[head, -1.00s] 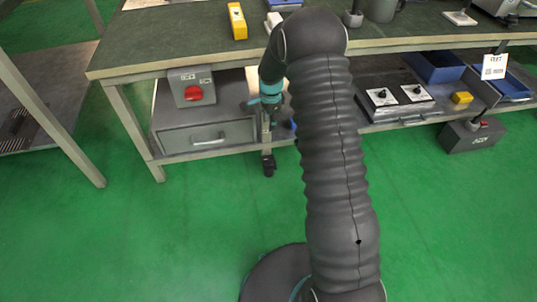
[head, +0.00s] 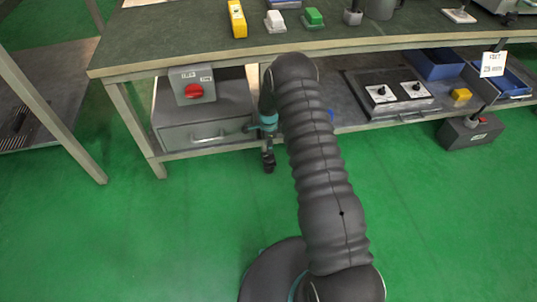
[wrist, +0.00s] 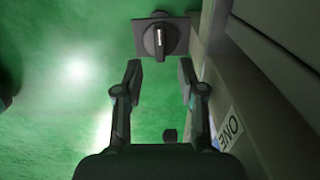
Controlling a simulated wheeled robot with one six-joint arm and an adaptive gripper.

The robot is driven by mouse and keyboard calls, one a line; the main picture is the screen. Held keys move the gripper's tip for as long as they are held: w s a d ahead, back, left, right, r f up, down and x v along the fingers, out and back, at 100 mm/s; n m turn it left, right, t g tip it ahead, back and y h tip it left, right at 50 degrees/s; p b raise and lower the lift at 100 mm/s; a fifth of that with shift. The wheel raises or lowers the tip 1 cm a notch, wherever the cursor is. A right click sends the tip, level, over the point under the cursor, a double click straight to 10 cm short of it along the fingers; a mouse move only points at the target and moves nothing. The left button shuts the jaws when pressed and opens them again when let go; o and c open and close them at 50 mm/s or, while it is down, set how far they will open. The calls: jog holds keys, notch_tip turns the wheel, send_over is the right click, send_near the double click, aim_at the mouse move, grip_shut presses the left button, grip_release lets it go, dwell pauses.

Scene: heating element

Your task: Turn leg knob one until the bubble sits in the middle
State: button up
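The knob (wrist: 160,40) is a dark disc with a raised bar and a pale mark, on a square dark plate. It is at the top middle of the wrist view. My gripper (wrist: 160,72) is open, with its two fingers on either side and below the knob in the picture; nothing is between them. A white label reading "ONE" (wrist: 229,128) is on a grey surface at the right. A yellow block (head: 237,19), possibly the level, lies on the bench top; no bubble can be made out. In the head view the knob cannot be made out.
The workbench (head: 130,50) has white (head: 275,21) and green (head: 313,18) blocks on top. Below are a box with a red switch (head: 194,91), a drawer (head: 208,135) and a two-knob panel (head: 397,92). A dark box (head: 470,134) stands on the floor. The green floor in front is clear.

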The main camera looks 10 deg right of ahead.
aim_at(269, 156)
jog(key=shift+f, duration=3.15)
grip_shut()
